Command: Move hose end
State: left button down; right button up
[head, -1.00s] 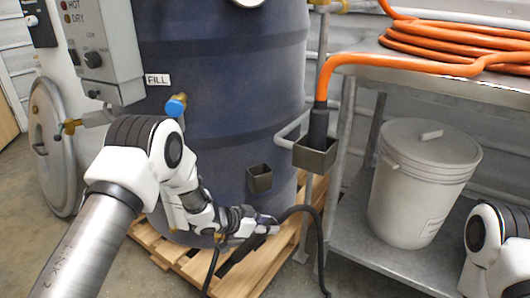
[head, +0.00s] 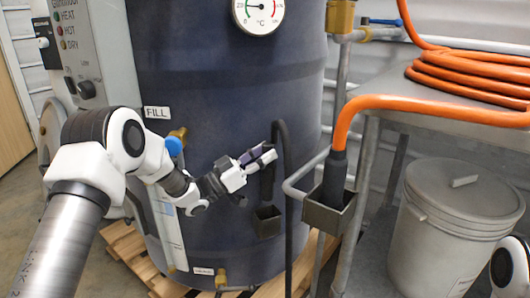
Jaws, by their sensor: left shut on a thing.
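My left gripper (head: 262,157) is shut on the black hose end (head: 267,183) in front of the dark blue drum. The hose end points down. Its lower tip is at the mouth of a small square holder (head: 267,223) on the drum's side; I cannot tell whether it is inside or just above. From the gripper the black hose (head: 289,220) arches over and hangs down to the right of the holder. My right gripper is out of view; only a piece of that arm shows at the lower right edge.
The drum (head: 225,95) carries a dial gauge (head: 258,12) and stands on a wooden pallet (head: 125,243). A blue-handled valve (head: 175,145) is left of my gripper. At right, an orange hose (head: 385,103) ends in another holder (head: 330,212) beside a metal bench; a lidded bucket (head: 450,235) stands below.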

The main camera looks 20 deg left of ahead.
aim_at(261, 190)
pick_arm(q)
notch_tip(261, 190, down, 10)
jog(key=b, duration=0.5)
jog(key=shift+w+r, duration=0.1)
jog(key=shift+r, duration=0.05)
jog(key=shift+f+b, duration=0.55)
jog(key=shift+f, duration=0.1)
jog(key=shift+c, duration=2.3)
grip_release()
jog(key=o, duration=0.5)
jog(key=shift+d+r, duration=0.1)
jog(key=shift+r, duration=0.15)
jog(key=shift+c, duration=0.2)
